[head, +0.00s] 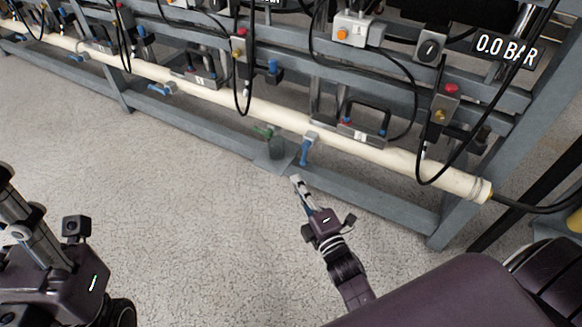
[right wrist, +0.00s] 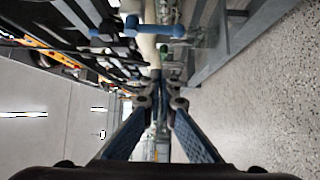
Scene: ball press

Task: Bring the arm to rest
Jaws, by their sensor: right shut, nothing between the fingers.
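My right gripper (head: 297,182) is in the head view, low in front of the rack, its fingers pointing toward the bottom rail. Its fingers (right wrist: 162,103) also show in the right wrist view, shut with nothing between them. In the head view, the fingertips are just below a blue valve handle (head: 305,151) on the cream pipe (head: 270,112); I cannot tell the exact gap. Part of my left arm (head: 60,270) shows at the lower left, but its fingertips are not visible.
A grey steel rack (head: 385,205) with valves, cables and gauges crosses the top and right. A display (head: 505,50) reads 0.0 BAR. A green handle (head: 263,131) sits left of the blue one. The speckled floor (head: 190,200) between my arms is clear.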

